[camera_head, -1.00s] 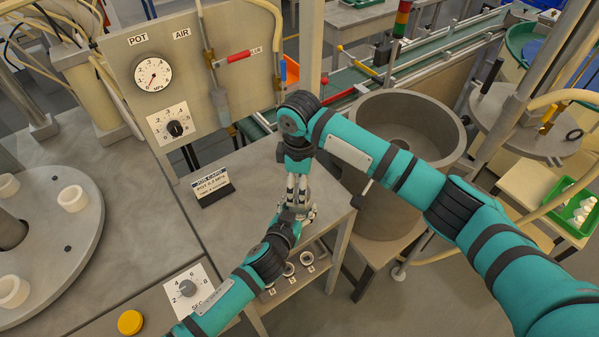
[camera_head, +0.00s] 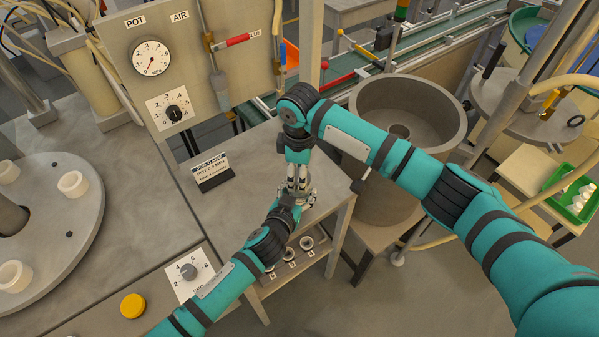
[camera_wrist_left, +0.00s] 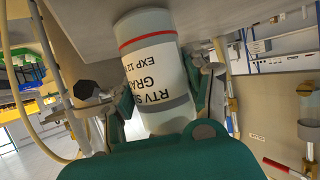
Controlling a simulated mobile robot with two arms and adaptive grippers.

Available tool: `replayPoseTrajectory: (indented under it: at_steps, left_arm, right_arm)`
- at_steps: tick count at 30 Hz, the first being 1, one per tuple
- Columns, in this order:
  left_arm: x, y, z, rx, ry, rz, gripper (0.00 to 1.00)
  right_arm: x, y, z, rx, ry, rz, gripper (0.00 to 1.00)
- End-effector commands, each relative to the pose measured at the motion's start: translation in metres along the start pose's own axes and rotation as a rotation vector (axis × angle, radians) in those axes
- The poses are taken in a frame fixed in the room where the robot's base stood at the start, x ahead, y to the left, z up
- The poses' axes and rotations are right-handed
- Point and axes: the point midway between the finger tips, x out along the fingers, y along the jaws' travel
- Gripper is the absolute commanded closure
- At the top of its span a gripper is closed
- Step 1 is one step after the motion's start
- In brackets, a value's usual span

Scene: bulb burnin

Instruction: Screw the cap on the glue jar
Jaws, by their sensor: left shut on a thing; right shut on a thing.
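The glue jar (camera_wrist_left: 152,65) is a pale cylinder with a red band and black label text, upside down in the left wrist view. My left gripper (camera_wrist_left: 165,100) is shut around its side, a finger on each side. In the head view my left gripper (camera_head: 287,205) is low at the bench's front right corner. My right gripper (camera_head: 298,186) comes down from above, directly over the left one, fingers pointing down and shut. The fingers hide what it grips, so the cap and its thread contact are not clearly visible. The jar is mostly hidden in the head view.
A job card (camera_head: 212,171) stands on the bench left of the grippers. A low shelf with numbered round holders (camera_head: 289,254) is below the bench edge. A large grey round vessel (camera_head: 408,120) stands to the right. The bench between card and grippers is clear.

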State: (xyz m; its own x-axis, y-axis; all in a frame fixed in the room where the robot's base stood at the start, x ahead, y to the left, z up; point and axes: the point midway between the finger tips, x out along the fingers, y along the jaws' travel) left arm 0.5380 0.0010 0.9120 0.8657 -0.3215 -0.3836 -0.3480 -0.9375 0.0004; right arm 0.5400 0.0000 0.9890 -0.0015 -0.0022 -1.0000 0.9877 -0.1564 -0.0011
Motion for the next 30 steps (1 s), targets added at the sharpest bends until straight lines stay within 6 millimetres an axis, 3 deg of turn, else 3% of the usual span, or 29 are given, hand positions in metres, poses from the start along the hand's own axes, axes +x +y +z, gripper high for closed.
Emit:
replayPoseTrajectory:
  at_steps: [6,10,11,16,25,30]
  left_arm:
    - [0.0,0.0,-0.001,0.0,0.002,0.001,1.0]
    - [0.0,0.0,-0.001,0.0,0.002,0.001,1.0]
    - [0.0,0.001,-0.001,0.0,0.002,0.001,1.0]
    - [0.0,0.001,-0.001,0.0,0.002,0.001,1.0]
    - [0.0,0.0,-0.001,0.0,0.002,0.001,1.0]
    - [0.0,0.0,-0.001,0.0,0.002,0.001,1.0]
  right_arm:
    - [0.0,0.0,-0.001,0.159,0.002,0.0,0.9]
    - [-0.001,0.0,-0.001,0.154,0.002,0.001,0.9]
    - [-0.001,0.0,-0.001,0.154,0.002,0.001,0.47]
    - [-0.001,0.0,-0.001,0.153,0.001,0.001,0.25]
    - [-0.002,0.0,-0.001,0.152,0.001,0.001,0.24]
    - [-0.02,0.001,-0.001,0.151,0.003,0.002,0.24]
